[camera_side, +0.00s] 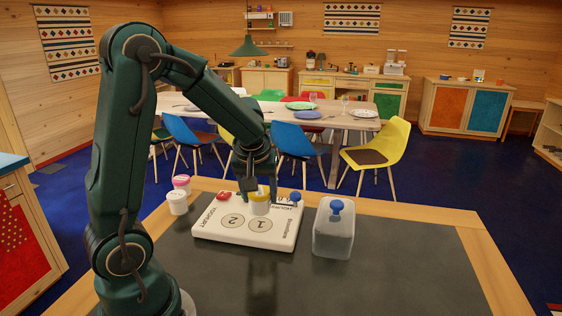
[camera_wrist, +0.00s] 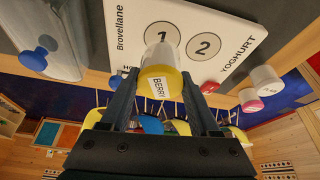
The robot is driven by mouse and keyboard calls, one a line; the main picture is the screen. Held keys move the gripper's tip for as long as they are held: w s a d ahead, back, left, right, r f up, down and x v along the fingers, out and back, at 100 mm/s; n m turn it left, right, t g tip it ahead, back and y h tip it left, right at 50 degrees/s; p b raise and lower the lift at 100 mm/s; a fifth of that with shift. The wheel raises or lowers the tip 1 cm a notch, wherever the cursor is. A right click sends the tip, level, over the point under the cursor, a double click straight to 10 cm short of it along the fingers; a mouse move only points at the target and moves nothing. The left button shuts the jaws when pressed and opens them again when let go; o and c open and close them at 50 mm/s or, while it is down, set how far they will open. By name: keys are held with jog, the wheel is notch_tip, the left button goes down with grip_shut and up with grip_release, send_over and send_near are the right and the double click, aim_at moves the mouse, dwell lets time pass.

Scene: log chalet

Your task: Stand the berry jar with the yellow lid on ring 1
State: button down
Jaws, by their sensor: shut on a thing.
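The berry jar (camera_side: 260,208) has a pale body and a yellow lid, and its BERRY label faces up in the wrist view (camera_wrist: 158,86). My gripper (camera_side: 259,190) is shut on it from behind and above. The jar looks upright over the white yoghurt maker (camera_side: 215,237), just behind ring 1 (camera_side: 261,226) in the side view. In the wrist view its pale end overlaps the edge of ring 1 (camera_wrist: 162,33). Whether its base touches the plate I cannot tell. Ring 2 (camera_side: 233,221) is empty.
A clear container with a blue knob (camera_side: 333,232) stands right of the maker. A white-lidded jar (camera_side: 177,203) and a pink-lidded jar (camera_side: 181,183) stand to its left. The maker has a red part (camera_side: 224,195) and a blue knob (camera_side: 296,198) at its back. The dark tabletop in front is clear.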

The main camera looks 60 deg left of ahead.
aim_at(260, 206)
jog(key=shift+f, duration=1.75)
jog(key=shift+f, duration=0.15)
jog(key=shift+c, duration=0.6)
grip_release()
